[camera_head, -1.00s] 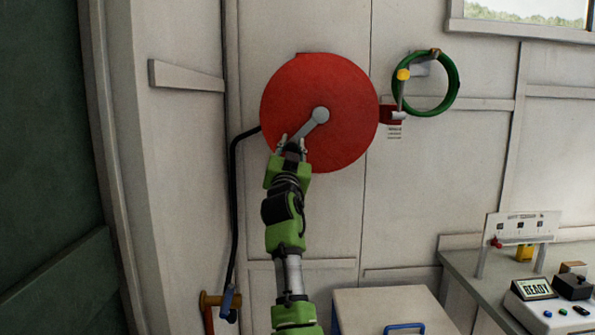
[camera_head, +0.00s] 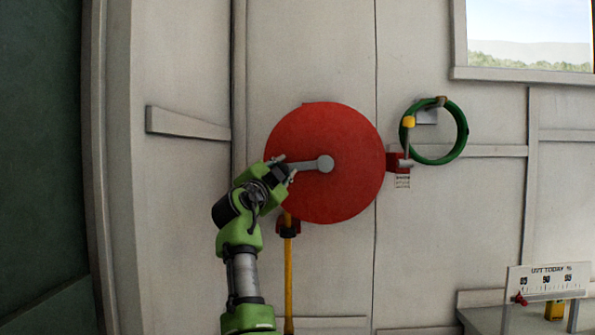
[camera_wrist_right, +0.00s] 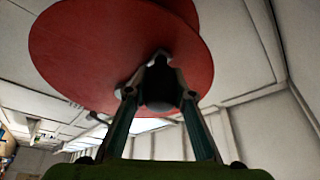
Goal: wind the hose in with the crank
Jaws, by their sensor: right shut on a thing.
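The red round hose reel (camera_head: 340,198) is mounted on the pale wall. Its grey crank (camera_head: 306,164) runs left from the hub, nearly level. My right gripper (camera_head: 284,172) is shut on the crank's outer end, in front of the reel's left edge. In the right wrist view, my gripper's fingers (camera_wrist_right: 160,104) close around a dark part in front of the red disc (camera_wrist_right: 75,60); the handle is mostly hidden. I cannot make out the hose at the reel now; my right arm covers that area. My left gripper is out of view.
A green ring-shaped coil (camera_head: 465,130) hangs right of the reel, near a red bracket (camera_head: 393,162). A yellow pole (camera_head: 288,275) stands below the reel, close to my right arm. A bench with a gauge sign (camera_head: 548,280) is at lower right.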

